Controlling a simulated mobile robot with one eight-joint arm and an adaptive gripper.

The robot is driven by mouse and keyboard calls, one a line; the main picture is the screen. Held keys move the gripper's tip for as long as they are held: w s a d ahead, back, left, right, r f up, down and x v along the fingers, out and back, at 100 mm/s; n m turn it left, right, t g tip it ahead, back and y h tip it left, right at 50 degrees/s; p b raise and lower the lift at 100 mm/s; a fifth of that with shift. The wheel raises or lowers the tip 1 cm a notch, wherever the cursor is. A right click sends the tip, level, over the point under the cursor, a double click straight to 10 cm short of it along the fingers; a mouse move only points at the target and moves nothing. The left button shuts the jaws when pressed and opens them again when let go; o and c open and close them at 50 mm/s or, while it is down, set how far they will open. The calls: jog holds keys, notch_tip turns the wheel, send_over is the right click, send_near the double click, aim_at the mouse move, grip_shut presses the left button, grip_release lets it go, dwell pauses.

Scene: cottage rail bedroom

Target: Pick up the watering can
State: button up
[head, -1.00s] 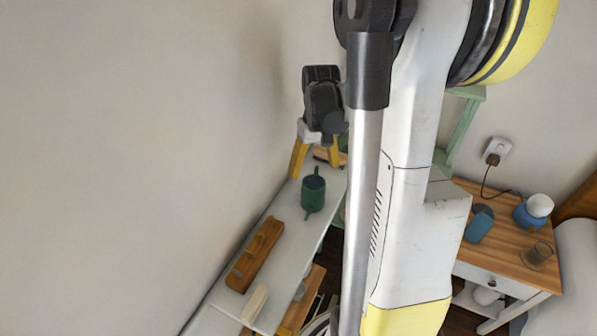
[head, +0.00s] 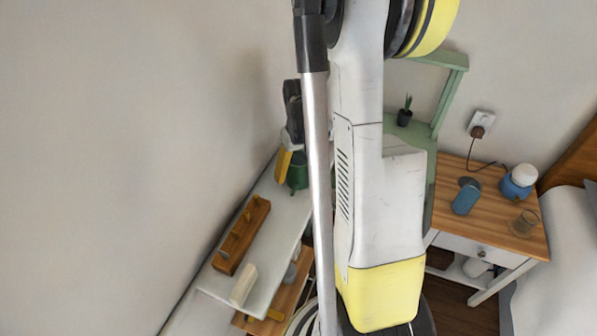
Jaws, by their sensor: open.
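The green watering can (head: 298,179) stands on the far end of the white shelf against the wall, partly hidden behind my gripper and arm. The other finger is hidden. Whether the finger touches the can, I cannot tell.
A nightstand (head: 511,245) at the right bears a blue item (head: 466,197), a blue jar (head: 514,187) and a glass (head: 524,223). A green chair-like frame (head: 447,95) holds a small potted plant (head: 405,114).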

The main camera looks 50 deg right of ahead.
aim_at(302, 159)
jog(key=c, duration=1.5)
jog(key=shift+r, duration=0.1)
jog(key=shift+c, duration=0.2)
jog(key=shift+r, duration=0.5)
jog(key=r+p, duration=0.1)
jog(key=r, duration=0.1)
jog(key=s+r+p, duration=0.1)
jog(key=r, duration=0.1)
jog(key=shift+d, duration=0.1)
jog(key=s+d+r+p, duration=0.2)
jog(key=s+r, duration=0.3)
jog(key=s, duration=0.5)
jog(key=shift+s+r+p, duration=0.3)
jog(key=shift+r+p, duration=0.1)
jog(key=shift+p, duration=0.2)
